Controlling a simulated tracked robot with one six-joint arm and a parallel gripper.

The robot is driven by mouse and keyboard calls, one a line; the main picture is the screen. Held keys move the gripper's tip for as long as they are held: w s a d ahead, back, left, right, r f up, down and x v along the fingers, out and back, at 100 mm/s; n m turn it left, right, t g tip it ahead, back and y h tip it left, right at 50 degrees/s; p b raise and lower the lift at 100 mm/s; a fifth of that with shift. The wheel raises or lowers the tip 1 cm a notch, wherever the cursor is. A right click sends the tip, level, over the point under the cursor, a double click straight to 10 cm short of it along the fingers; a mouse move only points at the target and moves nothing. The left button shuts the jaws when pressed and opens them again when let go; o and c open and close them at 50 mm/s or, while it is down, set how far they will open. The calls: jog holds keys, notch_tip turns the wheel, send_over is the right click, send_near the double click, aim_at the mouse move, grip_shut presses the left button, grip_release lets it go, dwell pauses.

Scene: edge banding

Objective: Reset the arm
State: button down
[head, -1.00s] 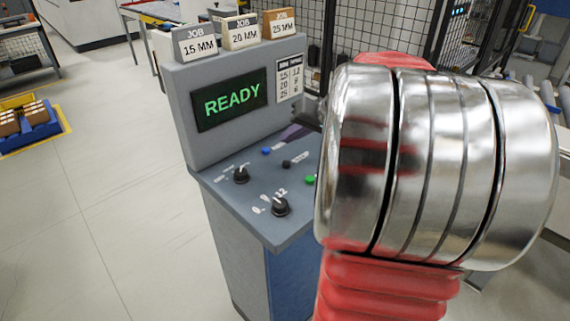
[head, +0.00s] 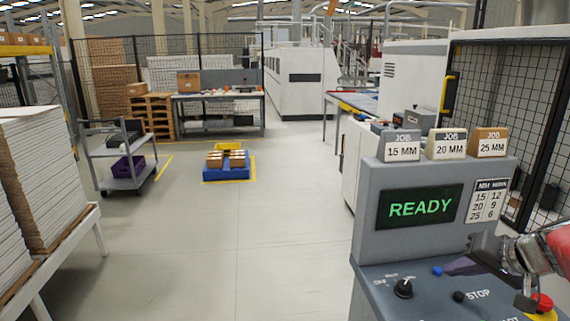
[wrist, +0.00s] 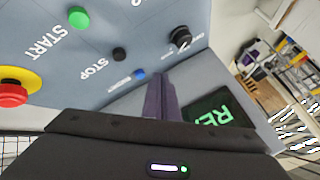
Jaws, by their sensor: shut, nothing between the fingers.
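My gripper (head: 470,262) shows at the right edge of the head view, above the control console (head: 376,238). Its dark fingers also show in the wrist view (wrist: 158,98), closed together with nothing between them. They appear apart from the panel, though the exact gap is hard to tell. The console screen (head: 419,207) reads READY in green. The blue button (head: 437,271), the black STOP button (head: 458,296) and a black knob (head: 403,289) are on the panel. The green START button (wrist: 78,17) shows in the wrist view.
A red emergency button (head: 541,301) sits on the panel near my arm. Job blocks marked 15 MM (head: 401,147), 20 MM (head: 447,145) and 25 MM (head: 489,143) stand on the console top. A mesh fence (head: 500,80) is behind. Open floor (head: 290,200) lies to the left.

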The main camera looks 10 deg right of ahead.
jog(key=s+a+f+n+g, duration=0.1)
jog(key=s+a+n, duration=0.1)
jog(key=s+a, duration=0.3)
jog(key=s+a+f+n+g+h, duration=0.1)
jog(key=s+a, duration=0.4)
jog(key=a, duration=0.8)
jog(key=s+a+f+n, duration=0.1)
jog(key=s+a+n, duration=0.2)
jog(key=a, duration=0.6)
jog(key=shift+s+a+n+g, duration=0.35)
jog(key=shift+s+n+g, duration=0.05)
jog(key=shift+s, duration=0.75)
